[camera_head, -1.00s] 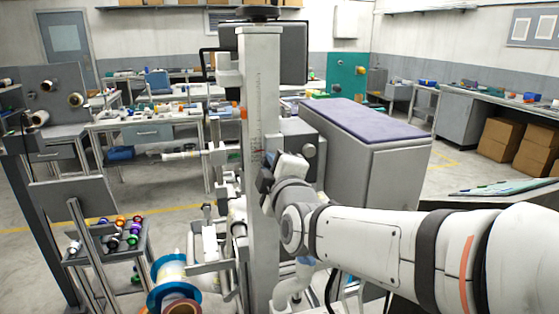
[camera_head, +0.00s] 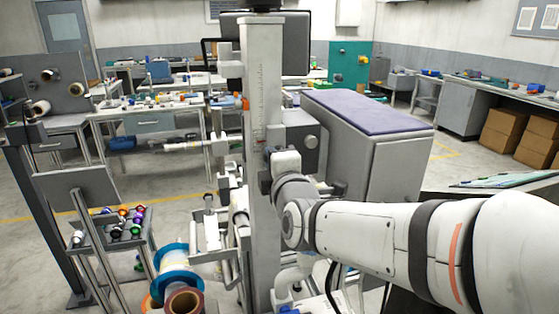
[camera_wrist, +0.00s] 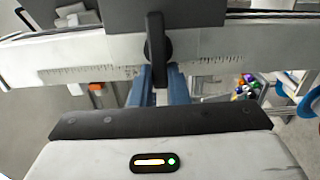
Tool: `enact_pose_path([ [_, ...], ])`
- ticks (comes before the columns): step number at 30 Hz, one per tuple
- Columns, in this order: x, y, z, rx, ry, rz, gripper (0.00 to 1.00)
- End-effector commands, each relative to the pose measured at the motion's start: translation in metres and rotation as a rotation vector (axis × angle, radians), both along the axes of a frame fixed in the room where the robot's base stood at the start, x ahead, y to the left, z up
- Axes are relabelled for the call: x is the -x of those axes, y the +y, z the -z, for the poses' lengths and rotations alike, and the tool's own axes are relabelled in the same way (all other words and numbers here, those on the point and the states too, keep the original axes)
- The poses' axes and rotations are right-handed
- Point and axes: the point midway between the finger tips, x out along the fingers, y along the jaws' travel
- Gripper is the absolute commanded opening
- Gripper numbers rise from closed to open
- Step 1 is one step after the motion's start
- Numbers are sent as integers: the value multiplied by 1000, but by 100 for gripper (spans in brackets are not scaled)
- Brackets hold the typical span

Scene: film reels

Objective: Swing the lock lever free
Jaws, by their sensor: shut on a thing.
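The lock lever (camera_wrist: 156,40) is a black, upright handle with a rounded top, in front of a pale ruled column (camera_wrist: 225,55) that runs across the wrist view. The finger tips are partly hidden behind the lever and column edge. In the head view, my gripper meets the side of the upright column (camera_head: 262,90) at about mid-height. My wrist hides the lever there.
Film reels (camera_head: 180,270) with blue flanges sit low at the left of the column. A small rack of coloured spools (camera_head: 122,222) stands further left. A grey cabinet with a purple top (camera_head: 365,115) is behind my arm.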

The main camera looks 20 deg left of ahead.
Motion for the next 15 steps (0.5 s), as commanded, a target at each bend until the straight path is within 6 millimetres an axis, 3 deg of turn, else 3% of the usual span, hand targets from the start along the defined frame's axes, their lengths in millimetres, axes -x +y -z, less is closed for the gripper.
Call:
enact_pose_path([
  [4, -1, -2, 3, 4, 5, 5, 0],
  [5, -1, -2, 3, 3, 5, 5, 16],
  [12, -1, -1, 1, 1, 2, 3, 36],
  [15, 0, -1, 1, 1, 1, 2, 36],
])
